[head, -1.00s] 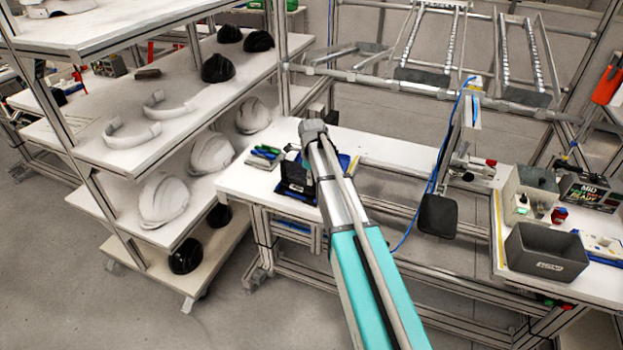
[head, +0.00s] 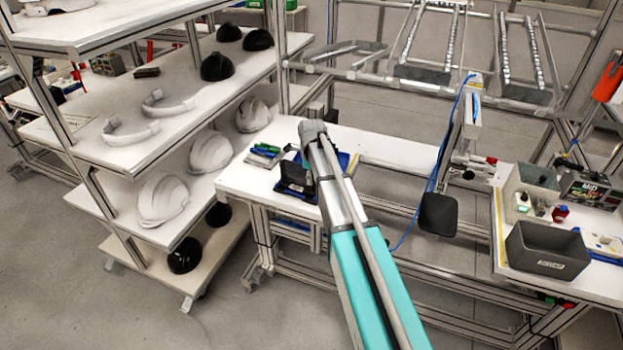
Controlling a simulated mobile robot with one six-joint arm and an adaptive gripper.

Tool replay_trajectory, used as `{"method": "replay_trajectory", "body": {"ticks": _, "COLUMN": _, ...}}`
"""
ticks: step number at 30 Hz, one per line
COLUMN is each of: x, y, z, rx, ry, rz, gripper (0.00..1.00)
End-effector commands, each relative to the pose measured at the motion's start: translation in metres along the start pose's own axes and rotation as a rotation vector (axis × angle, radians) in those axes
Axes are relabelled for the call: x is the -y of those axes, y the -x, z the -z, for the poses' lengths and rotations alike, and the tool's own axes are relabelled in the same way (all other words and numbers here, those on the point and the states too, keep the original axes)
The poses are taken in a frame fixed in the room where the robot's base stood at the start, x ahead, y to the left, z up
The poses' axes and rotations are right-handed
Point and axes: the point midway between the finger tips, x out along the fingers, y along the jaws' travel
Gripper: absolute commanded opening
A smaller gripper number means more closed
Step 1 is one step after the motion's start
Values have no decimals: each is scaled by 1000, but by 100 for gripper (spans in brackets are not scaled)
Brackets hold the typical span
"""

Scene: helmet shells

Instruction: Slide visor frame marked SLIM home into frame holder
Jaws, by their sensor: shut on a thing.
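My arm (head: 340,190) reaches up from the bottom of the head view to the left end of the workbench. Its grey joint (head: 312,130) is above the bench. My gripper is hidden beyond or below the arm, and its jaws cannot be made out. A dark box-like thing (head: 295,177) stands on the bench just left of the arm, with blue parts beside it. I cannot tell whether it is the frame holder. No SLIM marking is readable. Two pale curved bands (head: 130,133) (head: 166,104) lie on the left rack's middle shelf; I cannot tell whether they are visor frames.
The left rack holds white helmet shells (head: 162,200) and black ones (head: 217,67). A dark pad (head: 437,215) hangs in front of the bench. A grey bin (head: 547,250) stands on the right table. The white bench top (head: 390,153) right of the arm is mostly clear.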

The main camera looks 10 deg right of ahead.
Motion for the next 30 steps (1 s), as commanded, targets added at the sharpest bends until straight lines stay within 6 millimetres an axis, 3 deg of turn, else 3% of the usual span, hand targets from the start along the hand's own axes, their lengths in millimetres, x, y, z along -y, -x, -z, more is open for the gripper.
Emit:
{"method": "replay_trajectory", "body": {"ticks": 24, "x": 0, "y": -15, "z": 0, "rx": 0, "ry": 0, "rz": 0, "gripper": 0}}
{"method": "replay_trajectory", "body": {"ticks": 25, "x": 0, "y": -14, "z": 0, "rx": 0, "ry": 0, "rz": 0, "gripper": 27}}
{"method": "replay_trajectory", "body": {"ticks": 30, "x": 0, "y": -14, "z": 0, "rx": 0, "ry": 0, "rz": 0, "gripper": 59}}
